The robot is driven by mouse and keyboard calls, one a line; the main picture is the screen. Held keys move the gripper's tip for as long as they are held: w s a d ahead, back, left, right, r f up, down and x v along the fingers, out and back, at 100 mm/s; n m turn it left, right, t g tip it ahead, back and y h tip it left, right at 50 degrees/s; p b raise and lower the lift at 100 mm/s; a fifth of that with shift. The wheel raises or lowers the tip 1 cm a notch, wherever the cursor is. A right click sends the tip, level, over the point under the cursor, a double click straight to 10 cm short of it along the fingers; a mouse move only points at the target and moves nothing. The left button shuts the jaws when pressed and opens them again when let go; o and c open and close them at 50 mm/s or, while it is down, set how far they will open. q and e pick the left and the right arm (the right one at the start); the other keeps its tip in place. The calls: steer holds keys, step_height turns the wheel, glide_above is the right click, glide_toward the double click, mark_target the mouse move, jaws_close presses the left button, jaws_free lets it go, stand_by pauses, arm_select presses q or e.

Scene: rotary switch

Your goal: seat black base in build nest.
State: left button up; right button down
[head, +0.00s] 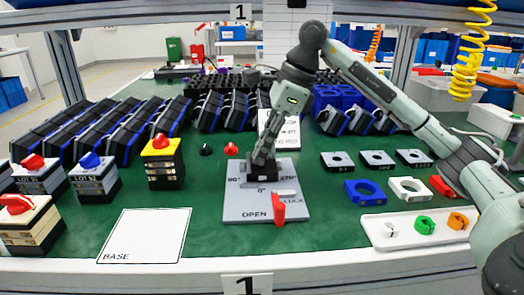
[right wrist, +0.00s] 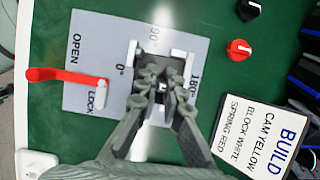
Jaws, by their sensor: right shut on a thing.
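The build nest (head: 240,203) is a grey plate in the middle of the green table, marked OPEN, LOCK and degrees; it also shows in the right wrist view (right wrist: 90,45). Its red lever (head: 278,207) stands at the front and points toward OPEN in the right wrist view (right wrist: 52,74). My right gripper (head: 262,160) is over the nest's centre, pointing down, with its fingers (right wrist: 160,92) shut on a dark piece. This looks like the black base, but fingers hide most of it. I cannot tell whether it touches the nest floor. My left gripper is not in view.
A white BASE card (head: 145,236) lies front left. Stacked blocks with coloured knobs (head: 93,178) stand at left. A black knob (head: 206,149) and a red knob (head: 231,149) lie behind the nest. A white tray (head: 385,240) with rings sits at right. Bins line the back.

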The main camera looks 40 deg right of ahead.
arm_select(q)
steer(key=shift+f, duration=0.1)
arm_select(e)
steer(key=shift+f, duration=0.15)
steer(key=c, duration=1.6)
jaws_free()
steer(key=shift+c, duration=0.2)
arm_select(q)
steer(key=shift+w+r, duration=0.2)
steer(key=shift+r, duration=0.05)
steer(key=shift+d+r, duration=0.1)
arm_select(e)
steer(key=shift+r, duration=0.4)
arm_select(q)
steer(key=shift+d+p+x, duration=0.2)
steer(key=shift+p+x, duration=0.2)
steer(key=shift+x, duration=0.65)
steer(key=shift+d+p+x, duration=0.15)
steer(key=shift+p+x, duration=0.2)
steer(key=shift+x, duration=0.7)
arm_select(e)
steer(key=v, duration=1.1)
steer(key=shift+r, duration=0.3)
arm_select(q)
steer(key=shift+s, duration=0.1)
arm_select(e)
steer(key=shift+s+d, duration=0.1)
